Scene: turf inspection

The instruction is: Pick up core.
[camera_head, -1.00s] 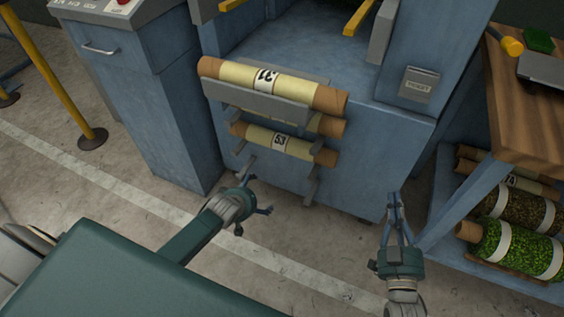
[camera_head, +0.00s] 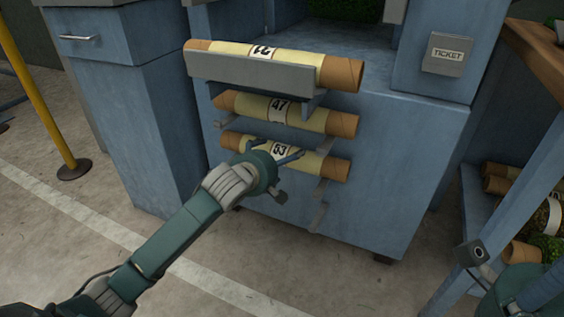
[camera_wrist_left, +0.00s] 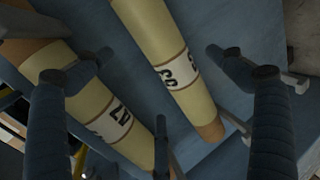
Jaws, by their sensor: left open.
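Three cardboard cores with pale yellow wraps sit one above another on the blue cabinet's front rack. The lowest core, labelled 53 (camera_head: 325,163), is behind my left gripper (camera_head: 278,151), which is open with its fingers in front of the core's label. The core labelled 47 (camera_head: 312,117) is just above. The top core (camera_head: 310,61) has a partly hidden label. In the left wrist view, core 53 (camera_wrist_left: 180,75) lies between the spread fingers (camera_wrist_left: 165,105), and core 47 (camera_wrist_left: 100,112) is to the left. My right arm shows only partly at the lower right.
The blue cabinet (camera_head: 390,160) carries grey rack brackets (camera_head: 245,75) and a ticket box (camera_head: 447,55). A yellow post (camera_head: 45,110) stands at the left. A shelf with more rolls (camera_head: 525,190) is at the right. The floor in front is clear.

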